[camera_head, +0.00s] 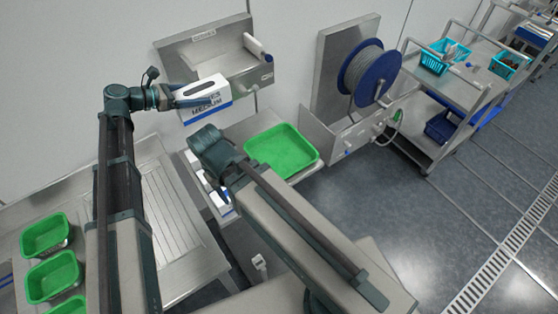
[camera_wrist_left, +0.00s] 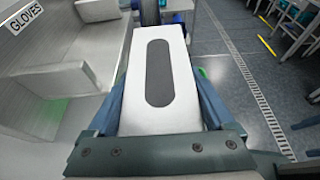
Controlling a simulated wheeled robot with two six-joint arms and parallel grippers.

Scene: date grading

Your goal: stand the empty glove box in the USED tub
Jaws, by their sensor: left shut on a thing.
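The glove box (camera_head: 205,104) is white with a blue lower band and lettering. My left gripper (camera_head: 182,98) is shut on it and holds it in the air in front of the wall holder. In the left wrist view the box (camera_wrist_left: 186,85) fills the middle, between the two fingers, with a long dark oval on its face. I read no USED label. A green tub (camera_head: 314,157) stands below and right of the box, apart from it, and seems empty; I cannot tell whether it is the USED one. My right gripper does not show; only its arm is seen.
A steel wall holder (camera_head: 236,68) is behind the box; its GLOVES sign (camera_wrist_left: 22,17) shows in the wrist view. White boxes (camera_head: 222,205) lie left of the green tub, partly behind my right arm. A hose reel (camera_head: 372,75) hangs right. Several green tubs (camera_head: 45,235) stand left.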

